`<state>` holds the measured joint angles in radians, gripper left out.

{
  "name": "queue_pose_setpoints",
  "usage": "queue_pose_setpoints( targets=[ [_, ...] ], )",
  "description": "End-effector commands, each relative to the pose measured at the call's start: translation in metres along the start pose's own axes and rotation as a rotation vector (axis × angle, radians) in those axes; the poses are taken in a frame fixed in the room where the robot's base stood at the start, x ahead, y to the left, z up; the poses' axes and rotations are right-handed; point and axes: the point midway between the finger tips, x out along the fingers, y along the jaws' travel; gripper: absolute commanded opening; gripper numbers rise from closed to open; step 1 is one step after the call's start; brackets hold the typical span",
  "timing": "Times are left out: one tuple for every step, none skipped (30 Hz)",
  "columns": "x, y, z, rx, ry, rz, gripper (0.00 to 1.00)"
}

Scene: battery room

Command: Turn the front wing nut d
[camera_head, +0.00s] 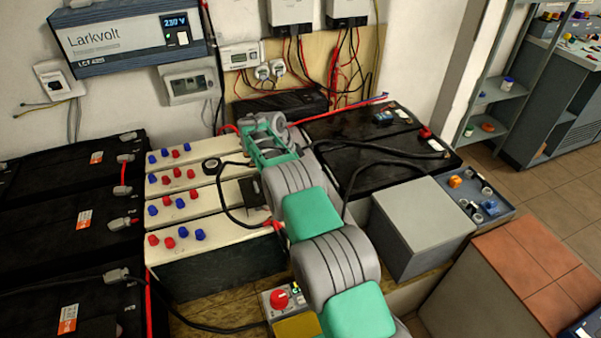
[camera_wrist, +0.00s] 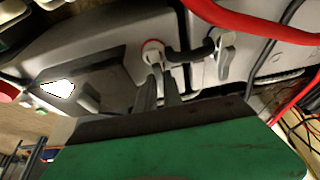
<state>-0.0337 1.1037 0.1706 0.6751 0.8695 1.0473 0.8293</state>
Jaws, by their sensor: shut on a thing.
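In the wrist view, the two dark fingers of my gripper (camera_wrist: 158,74) are closed together at a pale terminal post with a red ring (camera_wrist: 152,48). They are shut on a small wing nut there, mostly hidden between the fingertips. A short dark link runs from this post to a second light grey terminal piece (camera_wrist: 226,46) on the right, which stands clear of the fingers. I cannot read any letter on the nuts. In the head view, the end of my arm is over the back of the battery bench, and its fingertips are hidden.
A thick red cable (camera_wrist: 265,25) passes close above the terminals in the wrist view. White batteries (camera_head: 205,255) with red and blue caps stand left of my arm. A black battery (camera_head: 375,150) and a grey box (camera_head: 420,225) stand right.

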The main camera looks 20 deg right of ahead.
Motion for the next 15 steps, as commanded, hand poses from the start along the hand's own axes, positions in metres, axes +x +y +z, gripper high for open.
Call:
queue_pose_setpoints(
  targets=[
    [-0.0004, -0.0001, -0.0003, 0.003, 0.0, 0.0, 0.0],
    [-0.0003, -0.0001, -0.0003, 0.004, 0.0, 0.0, 0.0],
    [-0.0002, -0.0001, -0.0003, 0.004, 0.0, 0.0, 0.0],
    [-0.0003, -0.0001, -0.0004, 0.003, 0.0, 0.0, 0.0],
    [-0.0003, -0.0001, -0.0004, 0.003, 0.0, 0.0, 0.0],
    [-0.0002, -0.0001, -0.0004, 0.003, 0.0, 0.0, 0.0],
    [-0.0002, -0.0001, -0.0004, 0.003, 0.0, 0.0, 0.0],
    [-0.0002, -0.0001, -0.0004, 0.003, 0.0, 0.0, 0.0],
    [-0.0002, 0.0, -0.0005, 0.003, 0.0, 0.0, 0.13],
    [-0.0002, -0.0001, -0.0005, 0.003, 0.0, 0.0, 0.16],
    [-0.0001, 0.0, -0.0004, 0.003, 0.0, 0.0, 0.18],
    [-0.0001, 0.0, -0.0004, 0.002, 0.0, 0.0, 0.21],
    [-0.0001, 0.0, -0.0004, 0.002, 0.0, 0.0, 0.24],
    [-0.0001, 0.0, -0.0003, 0.002, 0.0, 0.0, 0.26],
    [-0.0001, 0.0, -0.0003, 0.002, 0.0, 0.0, 0.3]
  ],
)
